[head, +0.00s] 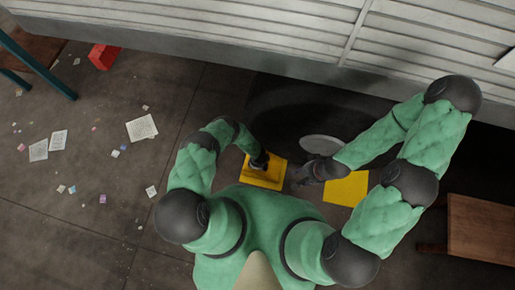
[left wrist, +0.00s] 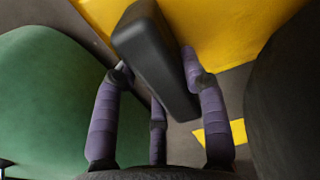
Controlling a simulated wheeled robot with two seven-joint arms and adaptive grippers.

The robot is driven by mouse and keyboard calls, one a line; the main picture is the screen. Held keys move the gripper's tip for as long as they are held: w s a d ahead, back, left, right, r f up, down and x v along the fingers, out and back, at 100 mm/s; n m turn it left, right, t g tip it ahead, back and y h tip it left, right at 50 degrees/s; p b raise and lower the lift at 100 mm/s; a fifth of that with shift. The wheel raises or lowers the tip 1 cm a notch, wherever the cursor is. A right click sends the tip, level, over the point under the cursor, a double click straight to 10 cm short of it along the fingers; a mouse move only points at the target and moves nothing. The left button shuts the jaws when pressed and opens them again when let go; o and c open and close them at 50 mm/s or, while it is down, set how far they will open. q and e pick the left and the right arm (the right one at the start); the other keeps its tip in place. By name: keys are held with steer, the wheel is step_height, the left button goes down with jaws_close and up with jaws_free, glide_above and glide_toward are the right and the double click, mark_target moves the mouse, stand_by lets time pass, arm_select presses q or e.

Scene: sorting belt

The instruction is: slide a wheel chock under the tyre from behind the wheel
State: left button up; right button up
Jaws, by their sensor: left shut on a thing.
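A yellow wheel chock (head: 270,182) with a dark handle is just left of the wheel area in the head view. My left gripper (head: 261,160) is shut on its black handle. In the left wrist view, the fingers (left wrist: 160,85) are around the handle (left wrist: 155,55), with the yellow chock face (left wrist: 235,30) beyond. The tyre is a dark shape (head: 290,115) under the pale vehicle side, hard to make out in shadow; a grey disc (head: 320,143) shows beside it. My right gripper (head: 303,174) is near the disc, between chock and yellow patch; its fingers are unclear.
The pale slatted vehicle side (head: 250,45) spans the top. A red box (head: 103,56) and scattered papers (head: 141,128) lie left. A wooden bench (head: 480,229) stands at lower right.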

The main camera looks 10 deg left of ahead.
arm_select(q)
steer(key=shift+w+d+f, duration=0.1)
steer(key=shift+d+f, duration=0.05)
steer(key=shift+d, duration=0.5)
stand_by(1.0)
steer(key=shift+f, duration=0.3)
jaws_close()
steer(key=o, duration=1.4)
jaws_free()
steer(key=shift+c, duration=0.2)
steer(key=shift+r, duration=5.95)
